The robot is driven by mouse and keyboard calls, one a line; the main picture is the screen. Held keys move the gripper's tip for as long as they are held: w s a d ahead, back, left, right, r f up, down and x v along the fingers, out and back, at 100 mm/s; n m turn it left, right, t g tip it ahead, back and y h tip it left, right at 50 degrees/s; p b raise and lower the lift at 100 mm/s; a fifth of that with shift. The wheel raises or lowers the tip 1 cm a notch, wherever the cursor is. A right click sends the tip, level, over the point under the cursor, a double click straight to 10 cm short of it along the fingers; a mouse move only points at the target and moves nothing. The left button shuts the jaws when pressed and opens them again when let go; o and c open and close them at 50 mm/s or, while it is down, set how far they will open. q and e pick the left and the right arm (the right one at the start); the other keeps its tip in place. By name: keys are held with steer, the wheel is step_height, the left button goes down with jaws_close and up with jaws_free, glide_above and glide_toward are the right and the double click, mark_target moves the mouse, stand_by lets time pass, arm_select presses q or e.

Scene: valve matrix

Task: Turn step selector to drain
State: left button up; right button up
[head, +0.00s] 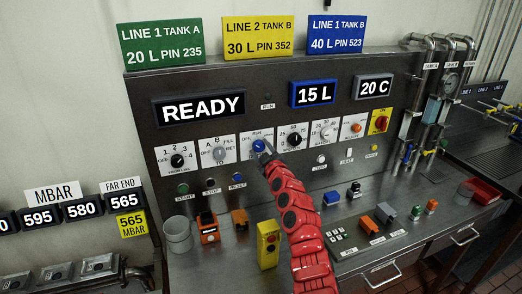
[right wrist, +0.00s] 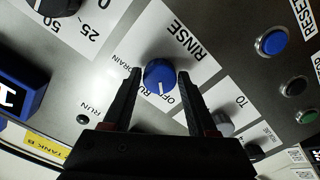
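The step selector is a blue round knob (right wrist: 160,75) on a white plate, with RINSE and DRAIN lettering in the right wrist view. Its white pointer line faces the partly hidden OFF and RUN lettering, not DRAIN. In the head view the blue knob (head: 258,145) shows on the panel beside my right gripper (head: 264,150). In the right wrist view my right gripper (right wrist: 159,80) is open, with one black finger on each side of the knob. Small gaps seem to show between fingers and knob; contact is unclear. My left gripper is not in view.
Other dials sit close by, including the volume dial (head: 292,138) and the A/B fill dial (head: 218,153). A blue RESET button (head: 237,178) is below. The READY display (head: 201,108) is above. A yellow pendant (head: 268,244) stands on the bench left of my right arm.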

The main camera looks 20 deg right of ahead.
jaws_close()
